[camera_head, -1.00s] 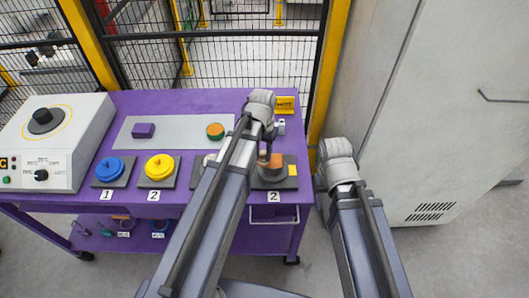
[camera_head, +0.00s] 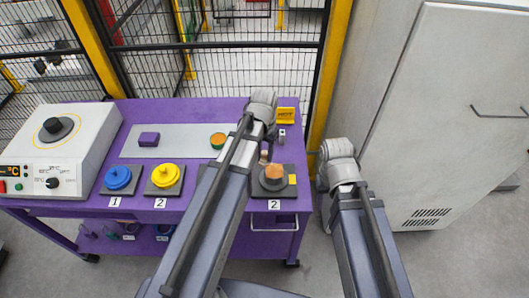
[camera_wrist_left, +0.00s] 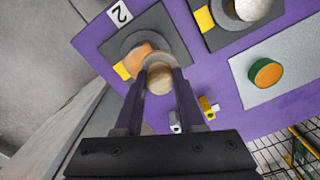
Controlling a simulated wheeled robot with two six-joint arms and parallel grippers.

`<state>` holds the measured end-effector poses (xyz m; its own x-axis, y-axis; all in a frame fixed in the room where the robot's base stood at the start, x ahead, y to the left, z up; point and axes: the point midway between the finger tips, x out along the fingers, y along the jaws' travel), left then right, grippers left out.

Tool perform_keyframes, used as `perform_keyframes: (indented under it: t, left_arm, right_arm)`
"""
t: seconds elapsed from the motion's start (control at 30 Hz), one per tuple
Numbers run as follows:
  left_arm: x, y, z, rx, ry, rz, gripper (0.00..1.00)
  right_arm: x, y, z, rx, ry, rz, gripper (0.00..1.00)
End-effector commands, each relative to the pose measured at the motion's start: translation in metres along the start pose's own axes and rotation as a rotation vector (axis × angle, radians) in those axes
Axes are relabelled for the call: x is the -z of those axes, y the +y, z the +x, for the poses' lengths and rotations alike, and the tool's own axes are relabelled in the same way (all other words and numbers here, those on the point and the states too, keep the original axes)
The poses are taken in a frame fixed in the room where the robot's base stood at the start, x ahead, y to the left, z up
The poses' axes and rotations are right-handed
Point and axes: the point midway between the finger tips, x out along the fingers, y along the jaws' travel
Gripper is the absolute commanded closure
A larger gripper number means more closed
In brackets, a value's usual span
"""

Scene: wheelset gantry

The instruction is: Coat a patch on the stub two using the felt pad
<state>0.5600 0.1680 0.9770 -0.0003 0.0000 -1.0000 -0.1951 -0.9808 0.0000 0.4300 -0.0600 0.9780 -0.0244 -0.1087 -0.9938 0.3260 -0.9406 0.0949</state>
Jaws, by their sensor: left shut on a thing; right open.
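Stub two (camera_head: 274,178) stands on a dark square plate with a yellow square, behind a "2" label at the table's right end. It also shows in the left wrist view (camera_wrist_left: 128,45), with an orange-brown top. My left gripper (camera_head: 266,153) is beside the stub's back left side in the head view. In the left wrist view my left gripper (camera_wrist_left: 160,74) is shut on a beige rounded piece, seemingly the felt pad (camera_wrist_left: 158,80). The pad overlaps the stub's edge there; I cannot tell whether they touch. My right gripper (camera_head: 328,183) is largely hidden by its arm, right of the table.
A blue pot (camera_head: 118,178) and a yellow pot (camera_head: 165,175) stand at left. A purple block (camera_head: 149,139) and an orange-green disc (camera_head: 218,140) lie on the grey mat (camera_head: 183,143). A hot-plate machine (camera_head: 57,150) and a yellow "HOT" sign (camera_head: 286,115) flank them.

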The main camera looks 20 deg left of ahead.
Motion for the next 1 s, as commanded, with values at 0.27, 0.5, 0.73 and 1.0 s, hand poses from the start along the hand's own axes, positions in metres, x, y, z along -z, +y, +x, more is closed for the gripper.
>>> perform_keyframes:
  t: [0.27,0.5,0.73,1.0]
  left_arm:
    - [0.0,0.0,-0.022,0.0,0.0,0.0,1.0]
    - [0.0,0.0,-0.031,0.0,0.0,0.0,1.0]
    - [0.0,0.0,-0.03,0.0,0.0,0.0,1.0]
    - [0.0,0.0,-0.022,0.0,0.0,0.0,1.0]
  right_arm:
    - [-0.001,0.002,-0.022,0.0,0.0,0.0,0.5]
    - [-0.002,0.003,-0.03,0.0,0.0,0.0,0.5]
    - [-0.002,0.003,-0.029,0.0,0.0,0.0,0.5]
    - [-0.001,0.002,-0.021,0.0,0.0,-0.001,0.5]
